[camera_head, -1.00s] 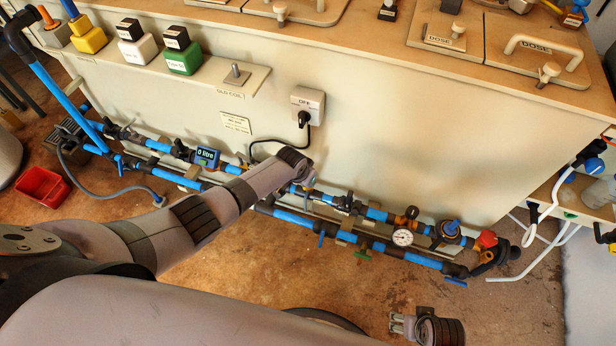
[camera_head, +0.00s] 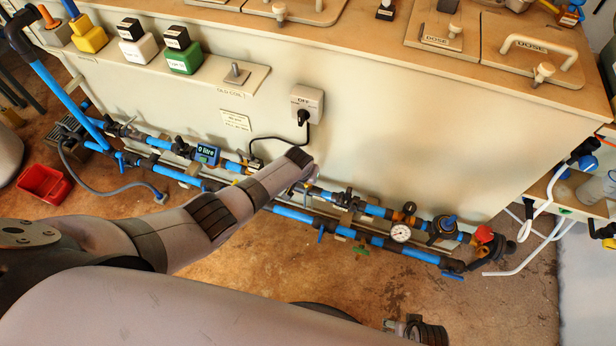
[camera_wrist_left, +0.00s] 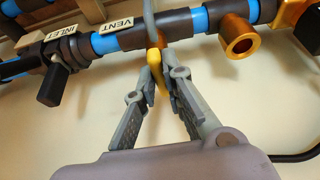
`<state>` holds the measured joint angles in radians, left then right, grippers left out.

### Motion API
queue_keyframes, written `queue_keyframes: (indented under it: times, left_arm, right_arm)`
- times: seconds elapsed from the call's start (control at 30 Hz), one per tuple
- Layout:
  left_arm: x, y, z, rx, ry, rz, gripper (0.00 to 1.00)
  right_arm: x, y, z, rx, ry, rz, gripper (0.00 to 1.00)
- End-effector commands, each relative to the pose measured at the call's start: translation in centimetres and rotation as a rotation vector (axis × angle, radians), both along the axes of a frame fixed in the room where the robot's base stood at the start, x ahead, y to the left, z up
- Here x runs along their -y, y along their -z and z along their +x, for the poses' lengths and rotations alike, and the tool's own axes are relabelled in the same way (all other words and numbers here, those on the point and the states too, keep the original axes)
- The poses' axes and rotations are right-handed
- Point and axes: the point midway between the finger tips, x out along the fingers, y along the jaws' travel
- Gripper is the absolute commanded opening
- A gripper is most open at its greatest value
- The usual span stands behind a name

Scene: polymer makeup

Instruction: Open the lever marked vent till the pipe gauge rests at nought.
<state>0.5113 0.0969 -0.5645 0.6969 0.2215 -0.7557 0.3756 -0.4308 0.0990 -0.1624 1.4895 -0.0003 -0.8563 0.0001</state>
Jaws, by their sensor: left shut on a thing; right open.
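In the left wrist view, the vent lever (camera_wrist_left: 154,58) is a small yellow handle beside the label VENT (camera_wrist_left: 117,25) on the pipe. My left gripper (camera_wrist_left: 156,82) is shut on this lever, which hangs between its two fingers. In the head view, my left forearm hides the lever and most of that gripper. The pipe gauge (camera_head: 401,233) is a round white dial on the lower right pipework; its needle is too small to read. My right gripper (camera_head: 391,325) is open, low at the bottom edge, partly cut off and away from the pipes.
A black lever (camera_wrist_left: 52,86) marked INLET hangs beside the vent. A blue meter (camera_head: 207,154) reads 0 litre. A switch box (camera_head: 307,104) marked OFF sits on the panel above. A red bin (camera_head: 43,184) stands left. The brown floor (camera_head: 500,310) at lower right is clear.

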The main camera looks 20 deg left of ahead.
Motion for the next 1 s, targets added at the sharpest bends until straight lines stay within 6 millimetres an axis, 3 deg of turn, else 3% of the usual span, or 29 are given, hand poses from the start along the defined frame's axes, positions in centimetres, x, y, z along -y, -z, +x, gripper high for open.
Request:
queue_keyframes:
  times: [0.33,0.77,1.0]
  left_arm:
    - [0.0,-0.1,0.1,0.002,0.0,-0.001,0.3]
    - [0.0,-0.4,-0.1,0.002,0.001,-0.002,0.3]
    - [0.0,-2.3,-0.9,0.003,0.002,-0.002,0.3]
  right_arm:
    - [0.0,0.0,0.0,0.0,0.0,0.0,0.64]
    - [-0.1,-0.1,0.0,0.002,0.0,0.002,0.64]
    - [-0.1,0.0,0.0,0.001,0.0,0.001,0.64]
